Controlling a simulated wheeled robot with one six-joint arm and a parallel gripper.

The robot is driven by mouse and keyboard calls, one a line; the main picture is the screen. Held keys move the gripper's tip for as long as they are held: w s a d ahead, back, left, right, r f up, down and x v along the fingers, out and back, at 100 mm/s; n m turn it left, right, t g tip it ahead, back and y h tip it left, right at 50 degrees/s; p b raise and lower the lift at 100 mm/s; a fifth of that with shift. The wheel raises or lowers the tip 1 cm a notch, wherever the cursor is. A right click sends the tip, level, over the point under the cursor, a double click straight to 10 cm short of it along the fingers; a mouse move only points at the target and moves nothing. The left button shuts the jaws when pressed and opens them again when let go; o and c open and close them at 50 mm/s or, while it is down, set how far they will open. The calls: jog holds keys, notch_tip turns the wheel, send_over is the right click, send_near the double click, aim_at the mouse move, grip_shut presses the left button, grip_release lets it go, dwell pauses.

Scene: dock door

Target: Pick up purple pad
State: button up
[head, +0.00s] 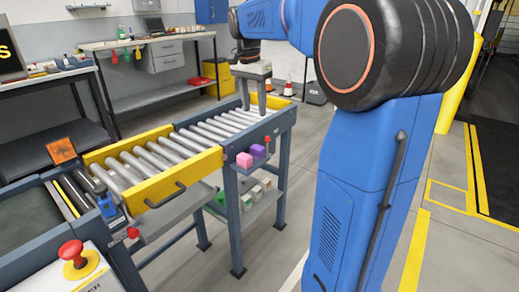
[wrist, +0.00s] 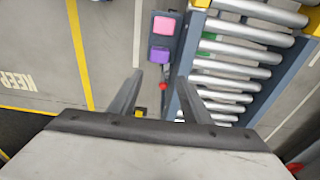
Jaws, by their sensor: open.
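The purple pad (head: 258,151) is a small block on a narrow grey side shelf of the roller conveyor, in the head view. It also shows in the wrist view (wrist: 159,55), beyond my fingertips and between their lines. A pink pad (head: 244,160) sits beside it on the same shelf, and in the wrist view it lies farther up (wrist: 164,24). My gripper (wrist: 160,82) is open with nothing between its fingers. In the head view my gripper (head: 262,98) hangs over the far end of the conveyor, apart from the purple pad.
The roller conveyor (head: 165,157) with yellow side guards runs alongside the shelf. A red knob (head: 267,139) stands close to the purple pad. A red emergency button (head: 71,251) is at the lower left. Open floor (wrist: 110,50) lies left of the shelf in the wrist view.

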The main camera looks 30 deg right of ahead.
aim_at(257, 147)
jog(key=f, duration=0.5)
jog(key=d+f, duration=0.1)
jog(key=f, duration=1.1)
jog(key=shift+w+d, duration=0.2)
jog(key=shift+d, duration=0.1)
jog(key=c, duration=0.7)
